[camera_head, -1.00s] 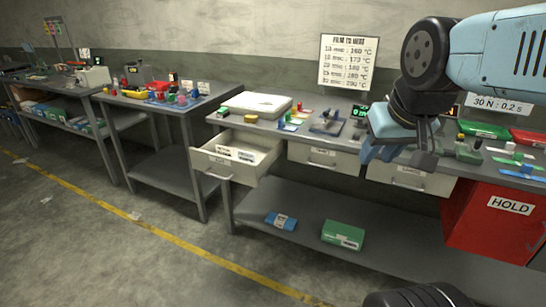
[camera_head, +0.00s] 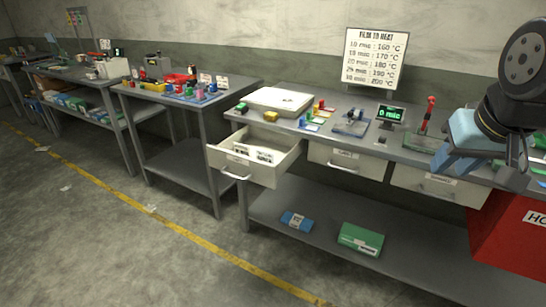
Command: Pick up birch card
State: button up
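I cannot pick out a birch card by name at this size. An open drawer (camera_head: 276,170) under the middle bench holds pale labelled cards (camera_head: 252,154), too small to read. Small coloured cards (camera_head: 313,127) also lie on the benchtop beside small coloured items. My gripper (camera_head: 516,167) hangs at the right edge, in front of the bench's right part and well away from the drawer. Its fingers are dark and partly overlap the arm, so their opening is unclear. No card shows in it.
The bench (camera_head: 345,151) carries a white flat box (camera_head: 280,101), a green display (camera_head: 390,115) and a red-handled tool (camera_head: 428,115). A red bin (camera_head: 505,235) stands below at right. The lower shelf holds a blue pack (camera_head: 296,221) and a green box (camera_head: 361,239).

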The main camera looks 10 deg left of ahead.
aim_at(262, 155)
jog(key=z, duration=0.05)
jog(key=i, duration=0.95)
jog(key=u, duration=0.1)
